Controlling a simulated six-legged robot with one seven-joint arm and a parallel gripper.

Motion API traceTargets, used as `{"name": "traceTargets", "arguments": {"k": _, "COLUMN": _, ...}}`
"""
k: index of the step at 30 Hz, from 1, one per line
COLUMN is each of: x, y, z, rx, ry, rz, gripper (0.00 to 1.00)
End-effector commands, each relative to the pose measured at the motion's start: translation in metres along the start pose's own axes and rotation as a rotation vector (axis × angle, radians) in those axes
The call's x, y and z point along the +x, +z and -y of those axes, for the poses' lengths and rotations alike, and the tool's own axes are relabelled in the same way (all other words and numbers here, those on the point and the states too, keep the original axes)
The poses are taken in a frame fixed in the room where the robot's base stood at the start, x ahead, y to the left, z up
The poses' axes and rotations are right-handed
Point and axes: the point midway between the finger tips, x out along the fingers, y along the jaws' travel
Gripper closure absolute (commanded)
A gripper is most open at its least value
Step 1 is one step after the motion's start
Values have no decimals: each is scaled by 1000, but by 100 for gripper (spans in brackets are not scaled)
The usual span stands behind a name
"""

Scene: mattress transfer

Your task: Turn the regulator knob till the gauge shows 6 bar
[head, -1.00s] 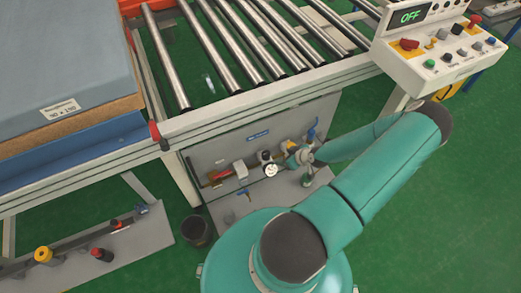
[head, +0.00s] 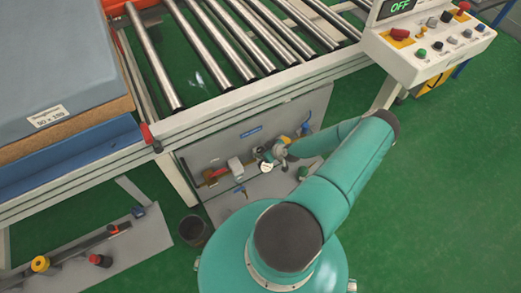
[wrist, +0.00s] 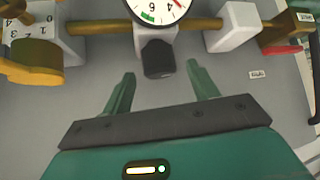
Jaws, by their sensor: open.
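The pressure gauge (wrist: 158,8) is cut off by the top edge of the wrist view. Its white dial has dark numbers, a green mark and a red mark; I cannot read the needle. Below it a black regulator knob (wrist: 158,58) hangs from a white body. My gripper (wrist: 161,84) is open and empty. Its two green fingertips are apart, one either side of the knob's line, just short of it and not visibly touching. In the head view the gauge (head: 266,167) is small, with my gripper (head: 279,153) close by; the knob cannot be made out there.
A brass pipe (wrist: 97,27) runs through the fittings. A numbered white block with a yellow handle (wrist: 32,62) is at left, a plain white block (wrist: 235,27) at right. The grey panel (head: 222,150) sits under the roller conveyor (head: 190,100). A dark bucket (head: 194,230) stands nearby.

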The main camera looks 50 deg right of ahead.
Motion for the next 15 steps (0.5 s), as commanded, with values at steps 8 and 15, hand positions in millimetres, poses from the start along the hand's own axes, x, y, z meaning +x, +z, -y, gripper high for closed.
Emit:
{"name": "traceTargets", "arguments": {"k": 8, "x": 28, "y": -2, "z": 0, "rx": -1, "ry": -1, "rz": 0, "gripper": 41}}
{"name": "traceTargets", "arguments": {"k": 15, "x": 28, "y": -2, "z": 0, "rx": -1, "ry": -1, "rz": 0, "gripper": 41}}
